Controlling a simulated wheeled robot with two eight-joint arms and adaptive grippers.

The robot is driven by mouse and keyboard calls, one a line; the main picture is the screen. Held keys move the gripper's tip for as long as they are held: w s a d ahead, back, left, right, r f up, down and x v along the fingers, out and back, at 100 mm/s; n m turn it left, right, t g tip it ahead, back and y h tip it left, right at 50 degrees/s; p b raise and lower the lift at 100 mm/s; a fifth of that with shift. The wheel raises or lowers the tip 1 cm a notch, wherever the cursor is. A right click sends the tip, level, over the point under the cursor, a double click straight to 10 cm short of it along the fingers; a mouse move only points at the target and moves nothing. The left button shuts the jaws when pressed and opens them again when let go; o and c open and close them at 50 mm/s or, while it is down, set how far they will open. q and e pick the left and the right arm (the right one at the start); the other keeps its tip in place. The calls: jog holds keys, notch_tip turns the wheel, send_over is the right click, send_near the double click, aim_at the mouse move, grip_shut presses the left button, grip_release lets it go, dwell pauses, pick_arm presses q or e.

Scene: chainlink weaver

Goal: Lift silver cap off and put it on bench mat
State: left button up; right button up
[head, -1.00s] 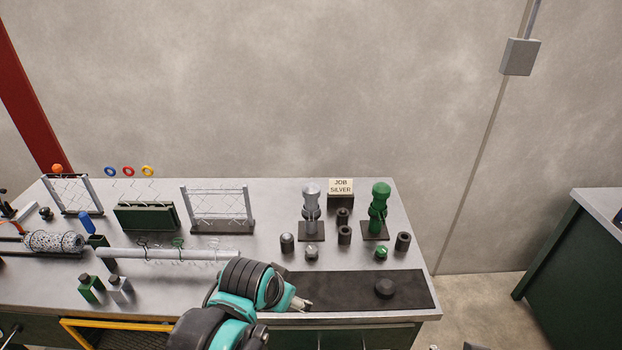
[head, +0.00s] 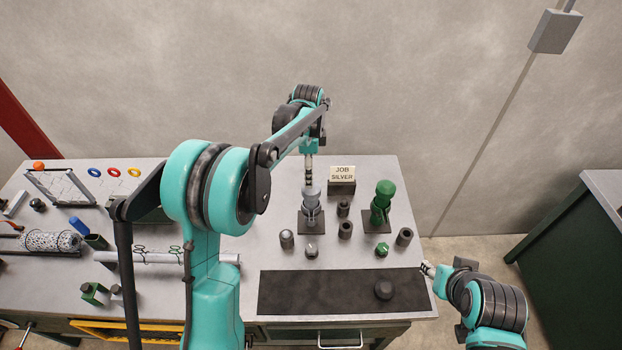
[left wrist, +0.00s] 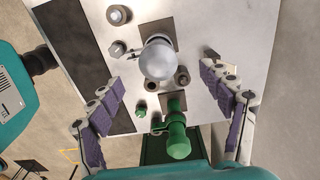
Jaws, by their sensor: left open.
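The silver cap (head: 310,192) tops the silver post at the back of the bench. The post stands on a dark square base (head: 311,226). In the left wrist view the cap (left wrist: 158,61) is a round silver dome between the spread fingers, with no visible contact. My left gripper (head: 309,165) points down directly above it, open and empty. The bench mat (head: 310,290) is a dark strip along the bench front. My right gripper (head: 428,268) is by the bench's right edge, away from the cap; its jaws are too small to read.
A green capped post (head: 383,200) stands right of the silver one, with several small dark cylinders and knobs around them. A job sign (head: 342,175) stands behind. A black round piece (head: 383,289) sits on the mat's right part; its left part is clear.

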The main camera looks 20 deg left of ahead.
pick_arm(q)
jog(key=f, duration=0.7)
jog(key=shift+s+d, duration=0.15)
jog(key=shift+d, duration=0.1)
jog(key=c, duration=1.3)
